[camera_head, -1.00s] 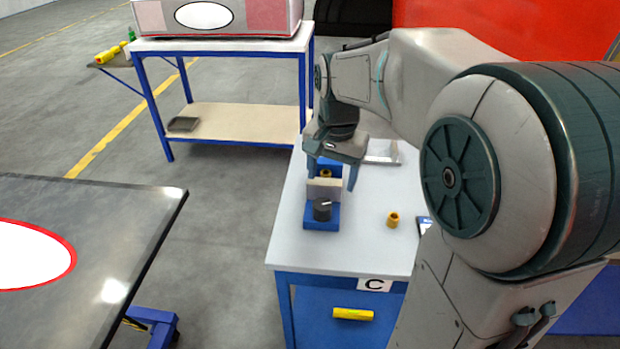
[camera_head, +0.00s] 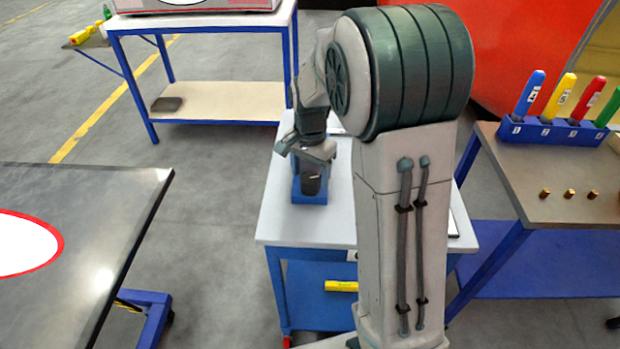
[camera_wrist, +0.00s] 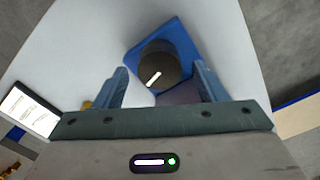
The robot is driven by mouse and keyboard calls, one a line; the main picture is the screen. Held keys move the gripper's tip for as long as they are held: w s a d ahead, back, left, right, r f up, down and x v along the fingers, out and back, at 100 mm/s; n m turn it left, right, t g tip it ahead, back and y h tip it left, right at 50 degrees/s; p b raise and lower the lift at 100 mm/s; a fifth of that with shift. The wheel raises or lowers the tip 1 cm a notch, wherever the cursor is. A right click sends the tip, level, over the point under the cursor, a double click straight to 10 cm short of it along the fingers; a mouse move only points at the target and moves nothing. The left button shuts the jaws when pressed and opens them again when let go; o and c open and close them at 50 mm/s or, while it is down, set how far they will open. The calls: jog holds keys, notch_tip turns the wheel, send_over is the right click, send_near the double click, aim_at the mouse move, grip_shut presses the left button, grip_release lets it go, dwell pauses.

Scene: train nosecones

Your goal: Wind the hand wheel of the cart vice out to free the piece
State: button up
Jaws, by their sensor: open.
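The blue cart vice (camera_head: 298,192) sits on the white cart top (camera_head: 270,222). Its dark round hand wheel (camera_head: 311,186) is at the near end; it also shows in the wrist view (camera_wrist: 158,70) with a white mark slanting up to the right. My gripper (camera_head: 306,162) is above the wheel, pointing down. In the wrist view my gripper (camera_wrist: 161,78) is open, one finger on each side of the wheel; I cannot tell whether they touch it. The vice jaws and any piece between them are hidden by my gripper.
A rack of coloured-handled tools (camera_head: 555,131) stands on the bench at right. A dark table (camera_head: 120,200) is at left. A yellow object (camera_head: 341,286) lies on the cart's lower shelf.

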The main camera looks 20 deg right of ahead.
jog(key=shift+f, duration=1.3)
jog(key=c, duration=1)
jog(key=n+b, duration=0.1)
jog(key=n, duration=0.5)
jog(key=shift+n, duration=0.3)
jog(key=n, duration=0.6)
jog(key=shift+w+a, duration=0.1)
jog(key=shift+r, duration=0.1)
